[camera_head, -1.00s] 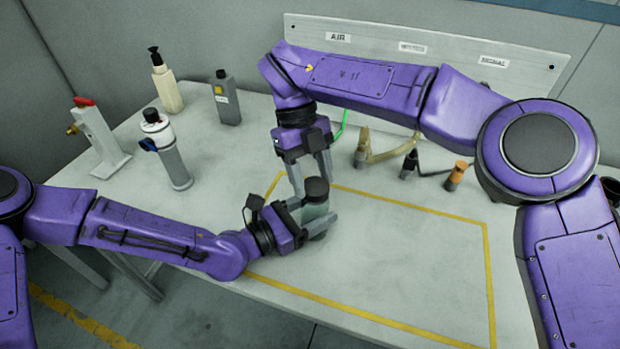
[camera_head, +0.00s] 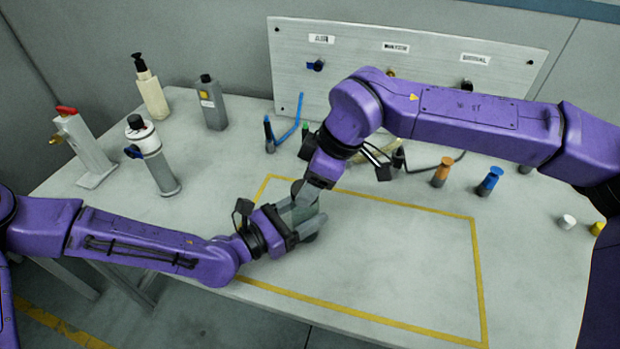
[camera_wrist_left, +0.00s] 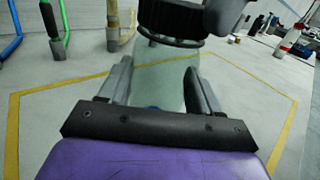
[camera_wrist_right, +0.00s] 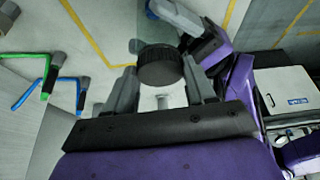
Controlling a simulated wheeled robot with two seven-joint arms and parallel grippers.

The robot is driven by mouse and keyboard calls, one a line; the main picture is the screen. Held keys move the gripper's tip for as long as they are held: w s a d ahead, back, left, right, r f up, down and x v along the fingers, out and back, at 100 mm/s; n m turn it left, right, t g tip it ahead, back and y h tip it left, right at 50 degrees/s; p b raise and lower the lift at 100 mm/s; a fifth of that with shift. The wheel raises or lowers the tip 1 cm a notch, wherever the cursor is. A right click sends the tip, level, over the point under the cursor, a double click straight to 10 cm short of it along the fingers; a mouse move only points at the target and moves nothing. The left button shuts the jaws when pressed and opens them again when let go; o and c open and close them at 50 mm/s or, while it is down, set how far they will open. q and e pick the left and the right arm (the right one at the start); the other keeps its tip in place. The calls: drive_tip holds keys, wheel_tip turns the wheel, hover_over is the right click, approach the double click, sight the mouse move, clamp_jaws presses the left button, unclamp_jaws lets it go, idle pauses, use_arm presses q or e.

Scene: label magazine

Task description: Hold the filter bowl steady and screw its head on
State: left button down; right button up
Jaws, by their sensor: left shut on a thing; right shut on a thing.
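The filter bowl (camera_wrist_left: 162,78) is a clear, greenish cylinder, standing upright in the left wrist view. My left gripper (camera_head: 304,224) is shut around its sides, low over the table. The filter head (camera_wrist_left: 170,20) is a black, ribbed cap at the top of the bowl; I cannot tell whether it is seated. It also shows in the right wrist view (camera_wrist_right: 160,66), between the fingers of my right gripper (camera_wrist_right: 162,84), which is shut on it from above. In the head view the right fingers mostly hide the head and part of the bowl.
A yellow outline (camera_head: 400,203) marks the mostly bare table around the grippers.

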drive_tip(key=m+t, duration=0.1)
drive_tip(key=m, duration=0.2)
drive_tip(key=shift+s, duration=0.1)
drive_tip(key=o, duration=1)
drive_tip(key=shift+a+r, duration=0.1)
drive_tip(key=shift+r, duration=2.15)
drive_tip(key=shift+c, duration=0.4)
